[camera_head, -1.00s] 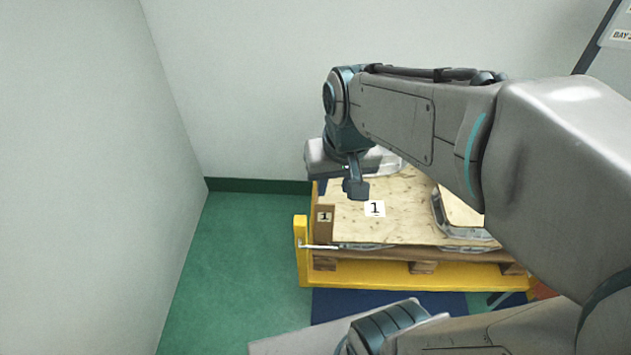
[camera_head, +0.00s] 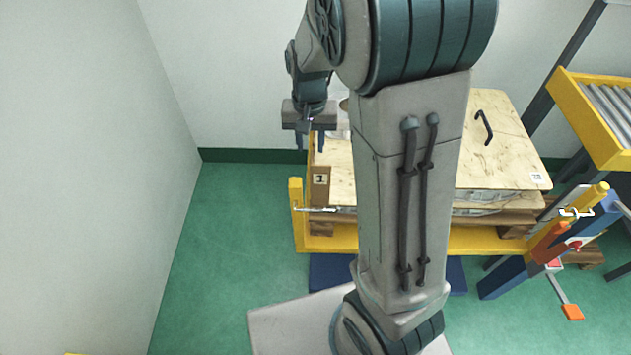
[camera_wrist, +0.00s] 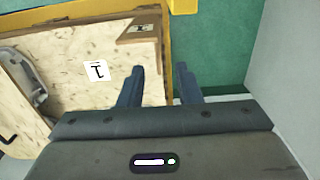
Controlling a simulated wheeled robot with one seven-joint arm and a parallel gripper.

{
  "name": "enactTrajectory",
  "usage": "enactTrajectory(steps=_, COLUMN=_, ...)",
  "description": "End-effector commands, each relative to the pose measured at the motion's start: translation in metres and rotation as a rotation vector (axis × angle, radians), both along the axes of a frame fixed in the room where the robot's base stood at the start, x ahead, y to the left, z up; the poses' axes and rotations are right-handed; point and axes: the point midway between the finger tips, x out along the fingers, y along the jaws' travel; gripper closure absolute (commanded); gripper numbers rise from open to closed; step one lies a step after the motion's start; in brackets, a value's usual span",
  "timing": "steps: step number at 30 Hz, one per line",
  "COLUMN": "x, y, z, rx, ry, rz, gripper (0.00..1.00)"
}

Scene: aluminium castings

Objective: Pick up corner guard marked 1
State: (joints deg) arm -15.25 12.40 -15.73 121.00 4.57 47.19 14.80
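The corner guard marked 1 (camera_head: 320,187) is a brown upright piece at the front left corner of the pallet load, with a white label 1 on its face. In the wrist view its top (camera_wrist: 138,33) shows at the board's corner, ahead and slightly left of the fingers. My gripper (camera_head: 310,142) points down with two dark fingers, above and just behind the guard in the head view. In the wrist view my gripper (camera_wrist: 160,72) is open, with nothing between the fingers. The guard is apart from the fingers in that view.
A yellow frame (camera_head: 480,240) with a post (camera_head: 296,215) edges the pallet. A roller conveyor (camera_head: 605,110) stands right. Green floor (camera_head: 220,250) is free left, up to the wall.

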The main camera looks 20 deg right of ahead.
Motion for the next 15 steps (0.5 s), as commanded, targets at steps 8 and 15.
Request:
enactTrajectory(steps=8, x=-0.001, y=0.000, z=-0.024, rx=-0.001, ry=0.001, rz=0.001, gripper=0.69)
enactTrajectory(steps=15, x=-0.007, y=0.000, z=-0.059, rx=-0.001, ry=0.003, rz=0.000, gripper=0.69)
